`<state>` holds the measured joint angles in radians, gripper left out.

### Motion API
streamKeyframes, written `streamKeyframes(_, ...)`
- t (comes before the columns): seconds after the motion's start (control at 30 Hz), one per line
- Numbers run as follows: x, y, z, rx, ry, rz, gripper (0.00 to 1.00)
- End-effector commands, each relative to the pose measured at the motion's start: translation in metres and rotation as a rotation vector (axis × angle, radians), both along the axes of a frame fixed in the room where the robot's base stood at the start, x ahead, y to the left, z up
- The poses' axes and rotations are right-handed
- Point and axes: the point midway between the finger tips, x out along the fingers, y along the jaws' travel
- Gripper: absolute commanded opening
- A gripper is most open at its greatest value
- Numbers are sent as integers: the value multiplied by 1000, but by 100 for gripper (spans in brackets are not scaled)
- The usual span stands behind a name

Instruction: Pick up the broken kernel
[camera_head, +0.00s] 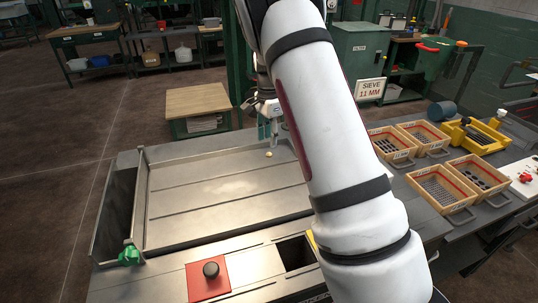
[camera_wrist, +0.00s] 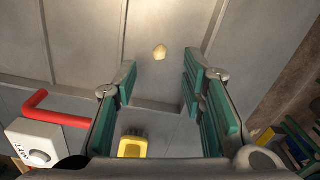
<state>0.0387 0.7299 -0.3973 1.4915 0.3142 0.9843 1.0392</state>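The broken kernel is a small pale-yellow piece (camera_head: 268,154) lying alone on the grey metal tray (camera_head: 190,205), near its far right part. In the wrist view the kernel (camera_wrist: 160,52) lies beyond my fingertips, roughly centred between them. My gripper (camera_head: 267,131) has green finger pads and hangs above the tray close to the kernel, partly hidden by my arm. In the wrist view my gripper (camera_wrist: 159,86) is open, with nothing between the fingers. I cannot tell its exact height above the tray.
Several wooden sieve boxes (camera_head: 434,188) stand on the bench at right, beside a yellow device (camera_head: 474,136). A red plate with a black knob (camera_head: 209,280) and a dark square opening (camera_head: 296,253) lie at the front. A green clip (camera_head: 129,255) sits at the tray's left corner.

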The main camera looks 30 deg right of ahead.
Motion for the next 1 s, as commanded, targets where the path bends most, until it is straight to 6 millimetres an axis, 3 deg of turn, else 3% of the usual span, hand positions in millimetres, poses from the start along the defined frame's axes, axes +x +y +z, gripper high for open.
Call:
streamKeyframes(0.4, -1, -1, -48, 1, 2, 1, 38)
streamKeyframes(0.7, 0, -1, -53, 0, -1, 0, 38)
streamKeyframes(0.93, 0, -1, -53, 0, -1, 1, 8)
streamKeyframes(1.0, 0, -1, -53, 0, -1, 1, 7)
